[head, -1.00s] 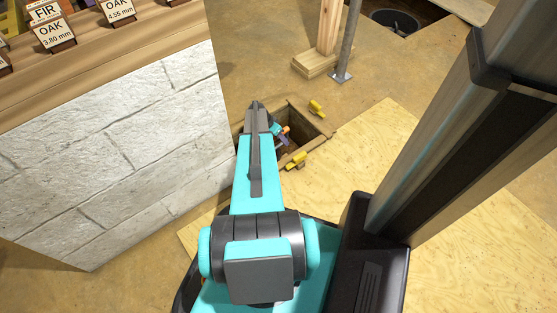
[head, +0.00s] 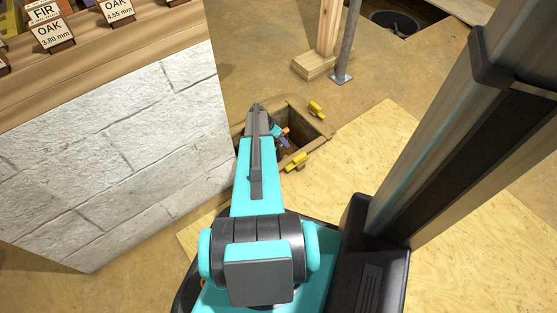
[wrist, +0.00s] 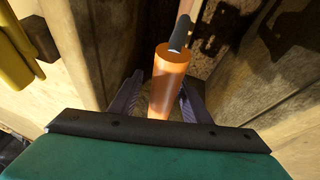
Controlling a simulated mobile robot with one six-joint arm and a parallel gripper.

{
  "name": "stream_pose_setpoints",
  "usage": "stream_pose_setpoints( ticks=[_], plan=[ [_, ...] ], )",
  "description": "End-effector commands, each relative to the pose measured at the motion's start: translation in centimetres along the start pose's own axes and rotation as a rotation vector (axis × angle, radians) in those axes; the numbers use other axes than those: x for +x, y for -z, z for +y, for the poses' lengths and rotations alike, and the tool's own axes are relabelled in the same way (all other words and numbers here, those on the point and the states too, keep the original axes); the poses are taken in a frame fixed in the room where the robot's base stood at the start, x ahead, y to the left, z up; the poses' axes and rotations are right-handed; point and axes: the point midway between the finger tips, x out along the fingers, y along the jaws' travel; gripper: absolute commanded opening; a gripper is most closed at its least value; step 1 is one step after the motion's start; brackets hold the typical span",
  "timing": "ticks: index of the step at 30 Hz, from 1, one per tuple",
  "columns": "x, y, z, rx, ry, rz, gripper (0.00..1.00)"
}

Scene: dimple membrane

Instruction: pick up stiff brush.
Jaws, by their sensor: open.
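An orange cylinder with a dark grey end (wrist: 171,80) stands out in the wrist view and looks like the handle of the stiff brush; no bristles show. My gripper (wrist: 160,102) is open, with one purple-grey finger on each side of the orange part. I cannot tell whether either finger touches it. In the head view my gripper (head: 284,142) is small and partly hidden by my arm, at the square pit in the floor. A bit of orange (head: 286,131) shows beside it there.
The square pit has a wooden rim (head: 318,122) close around my gripper. Yellow pieces sit on the rim, one at the far side (head: 316,108) and one at the near side (head: 296,162). A white block wall (head: 120,140) stands to the left. A plywood sheet (head: 440,230) lies to the right.

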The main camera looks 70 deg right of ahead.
Motion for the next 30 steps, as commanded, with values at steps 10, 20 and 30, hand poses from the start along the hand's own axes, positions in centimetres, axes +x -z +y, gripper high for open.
stream_pose_setpoints(
  ticks=[10, 20, 30],
  plan=[
    [0.33, -0.17, -0.11, 0.0, 0.0, 0.0, 0.43],
    [0.34, -0.2, -0.13, -0.001, 0.001, 0.0, 0.43],
    [0.32, -0.22, -0.15, -0.001, 0.001, 0.0, 0.0]
  ],
)
